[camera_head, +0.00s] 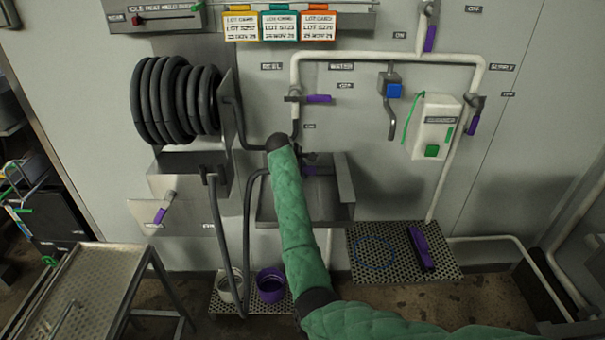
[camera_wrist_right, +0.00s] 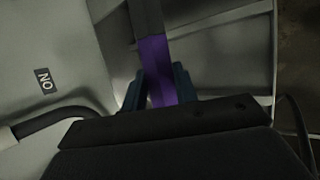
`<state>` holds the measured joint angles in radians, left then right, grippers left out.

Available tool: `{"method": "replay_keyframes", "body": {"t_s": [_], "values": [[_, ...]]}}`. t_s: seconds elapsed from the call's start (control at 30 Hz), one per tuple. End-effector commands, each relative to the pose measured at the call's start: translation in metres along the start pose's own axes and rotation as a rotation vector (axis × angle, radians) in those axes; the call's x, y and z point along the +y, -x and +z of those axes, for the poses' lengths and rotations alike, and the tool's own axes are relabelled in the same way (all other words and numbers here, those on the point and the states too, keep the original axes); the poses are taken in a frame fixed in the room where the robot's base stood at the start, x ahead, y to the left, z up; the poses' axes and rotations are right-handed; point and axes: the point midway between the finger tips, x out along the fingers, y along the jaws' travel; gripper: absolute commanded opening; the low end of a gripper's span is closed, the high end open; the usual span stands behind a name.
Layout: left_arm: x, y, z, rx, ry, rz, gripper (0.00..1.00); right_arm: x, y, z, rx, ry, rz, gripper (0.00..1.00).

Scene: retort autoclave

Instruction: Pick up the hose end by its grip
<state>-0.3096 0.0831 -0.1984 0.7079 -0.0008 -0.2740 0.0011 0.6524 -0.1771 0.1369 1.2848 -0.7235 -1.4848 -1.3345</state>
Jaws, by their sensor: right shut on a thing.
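The hose end's purple grip (camera_wrist_right: 157,58) stands between the two fingers of my right gripper (camera_wrist_right: 160,90) in the right wrist view, with a dark grey part continuing beyond it. The fingers are shut on it. In the head view my right arm in its green sleeve reaches up to the wall, and the right gripper (camera_head: 304,158) is at the grey sink, largely hidden behind the wrist. A bit of the purple grip (camera_head: 316,171) shows beside it. My left gripper is not in view.
A black hose reel (camera_head: 176,100) hangs left of my arm. White pipes with purple-handled valves (camera_head: 319,99) and a white box (camera_head: 433,127) are on the wall. Below are buckets (camera_head: 271,285) and a perforated platform (camera_head: 390,268). A metal table (camera_head: 85,290) stands lower left.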

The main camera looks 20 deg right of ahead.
Motion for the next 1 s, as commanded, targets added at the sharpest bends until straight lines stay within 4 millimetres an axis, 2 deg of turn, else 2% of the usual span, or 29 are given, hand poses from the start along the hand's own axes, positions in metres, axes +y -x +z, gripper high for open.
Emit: {"method": "replay_keyframes", "body": {"t_s": [0.03,0.5,0.67,0.77,0.83,0.97,1.0], "values": [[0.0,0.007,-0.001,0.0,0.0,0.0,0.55,0.004,0.006,0.003,0.0,0.0,0.001,0.0],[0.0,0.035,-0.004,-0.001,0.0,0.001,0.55,0.019,0.029,0.013,0.0,-0.001,0.001,0.0],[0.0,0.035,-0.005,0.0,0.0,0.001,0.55,0.018,0.029,0.013,-0.001,-0.001,0.001,0.0],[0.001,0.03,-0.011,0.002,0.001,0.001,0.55,0.007,0.027,0.014,-0.008,-0.005,0.0,0.0],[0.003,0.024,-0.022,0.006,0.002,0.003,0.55,-0.007,0.026,0.016,-0.019,-0.011,0.0,0.0],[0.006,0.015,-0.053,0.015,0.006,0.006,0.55,-0.05,0.028,0.022,-0.047,-0.029,-0.002,0.0],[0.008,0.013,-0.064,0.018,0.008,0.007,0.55,-0.066,0.031,0.024,-0.055,-0.035,-0.003,0.0]]}}
